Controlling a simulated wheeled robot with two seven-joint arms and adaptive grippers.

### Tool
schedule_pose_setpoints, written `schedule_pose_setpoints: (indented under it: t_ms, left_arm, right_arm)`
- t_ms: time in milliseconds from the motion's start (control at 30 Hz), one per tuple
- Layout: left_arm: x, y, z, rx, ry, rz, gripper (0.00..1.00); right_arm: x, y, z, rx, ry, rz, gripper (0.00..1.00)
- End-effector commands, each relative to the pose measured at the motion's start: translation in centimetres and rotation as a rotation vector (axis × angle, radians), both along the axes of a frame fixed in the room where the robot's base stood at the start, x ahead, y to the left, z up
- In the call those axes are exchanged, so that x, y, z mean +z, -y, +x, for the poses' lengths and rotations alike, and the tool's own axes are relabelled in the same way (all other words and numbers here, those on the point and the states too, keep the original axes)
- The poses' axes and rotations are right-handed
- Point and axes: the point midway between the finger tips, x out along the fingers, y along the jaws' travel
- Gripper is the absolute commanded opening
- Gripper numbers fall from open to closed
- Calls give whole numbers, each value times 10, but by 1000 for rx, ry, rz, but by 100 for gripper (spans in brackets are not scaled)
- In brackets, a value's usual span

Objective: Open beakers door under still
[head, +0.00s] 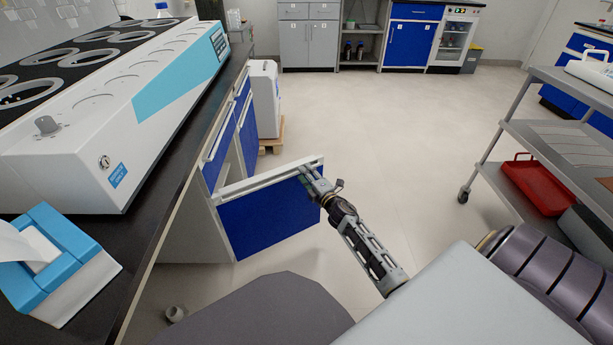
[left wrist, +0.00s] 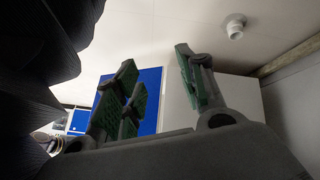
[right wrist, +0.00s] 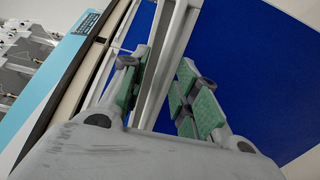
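The beakers door (head: 268,215) is a blue panel with a white top rim, swung out from the cabinet under the still (head: 130,90). My right gripper (head: 312,180) is at the outer end of that rim. In the right wrist view its green-padded fingers (right wrist: 163,85) stand apart on either side of the white rim, with the blue face (right wrist: 245,70) beyond. Whether the pads touch the rim is unclear. My left gripper (left wrist: 155,85) shows only in its wrist view, fingers apart and empty, with a blue panel (left wrist: 150,85) behind them.
A grey cart (head: 540,140) with a red tray (head: 540,185) stands at the right. A blue-and-white box (head: 65,265) sits on the near counter. The floor right of the door is clear.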

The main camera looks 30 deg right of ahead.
Motion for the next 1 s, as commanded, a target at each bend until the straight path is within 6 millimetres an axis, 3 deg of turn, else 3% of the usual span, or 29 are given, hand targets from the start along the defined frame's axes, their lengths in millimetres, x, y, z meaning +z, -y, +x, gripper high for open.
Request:
schedule_pose_setpoints:
  t_ms: [333, 600, 1000]
  left_arm:
    - [5, -1, 9, -3, 18, 2, 40]
    - [5, 0, 9, -1, 18, 0, 40]
    - [1, 2, 1, 5, 2, -8, 40]
  right_arm:
    - [0, 0, 2, 0, 0, 0, 30]
    - [0, 0, 2, 0, 0, 0, 0]
    - [0, -1, 2, -4, 0, 1, 0]
